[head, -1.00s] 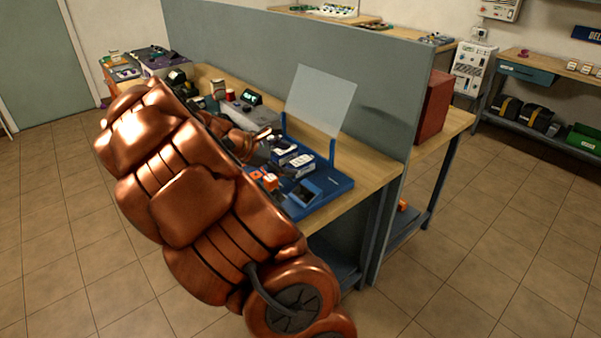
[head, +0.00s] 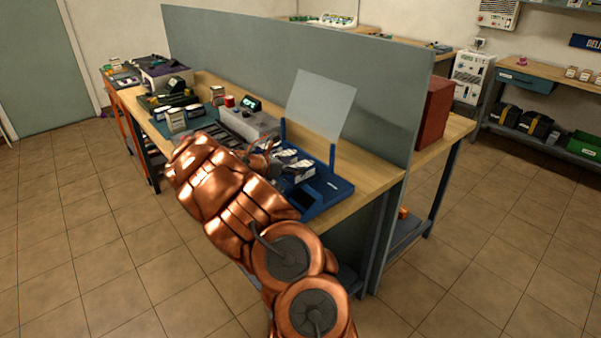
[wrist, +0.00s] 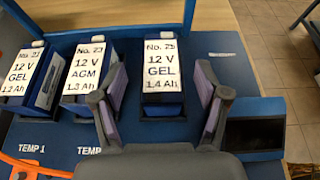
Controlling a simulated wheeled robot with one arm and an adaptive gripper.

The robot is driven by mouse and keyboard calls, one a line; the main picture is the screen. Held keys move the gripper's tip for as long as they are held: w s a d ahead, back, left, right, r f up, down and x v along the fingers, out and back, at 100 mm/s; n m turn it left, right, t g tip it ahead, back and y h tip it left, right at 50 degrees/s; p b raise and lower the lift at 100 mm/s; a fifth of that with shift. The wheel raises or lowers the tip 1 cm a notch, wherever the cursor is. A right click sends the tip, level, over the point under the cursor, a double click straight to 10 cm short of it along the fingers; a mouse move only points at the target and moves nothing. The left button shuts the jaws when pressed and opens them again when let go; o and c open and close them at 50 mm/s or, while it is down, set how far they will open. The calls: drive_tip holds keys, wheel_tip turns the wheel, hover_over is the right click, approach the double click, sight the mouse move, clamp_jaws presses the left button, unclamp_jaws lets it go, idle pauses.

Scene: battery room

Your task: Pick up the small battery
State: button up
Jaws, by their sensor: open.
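Three blue batteries with white labels stand in a row on a blue tray (wrist: 235,70) in the wrist view. The left battery (wrist: 22,74) reads 12 V GEL 1.2 Ah, the middle battery (wrist: 85,75) 12 V AGM 1.3 Ah, and the right battery (wrist: 161,65) 12 V GEL 1.4 Ah. My gripper (wrist: 161,88) is open, with the right battery showing between its fingers. I cannot tell whether the fingers reach down beside it. In the head view the tray (head: 325,192) is at the bench's near end and my arm partly hides the batteries.
A dark-screened device (wrist: 254,134) sits right of the batteries. An orange cable (wrist: 30,165) lies at lower left. A clear upright panel (head: 320,103) stands behind the tray, before a grey partition (head: 385,90). A grey device (head: 247,122) is farther left on the bench.

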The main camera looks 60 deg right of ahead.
sight(301, 165)
drive_tip(key=shift+p+x, duration=0.95)
drive_tip(key=shift+x, duration=1.7)
drive_tip(key=shift+c, duration=0.3)
clamp_jaws()
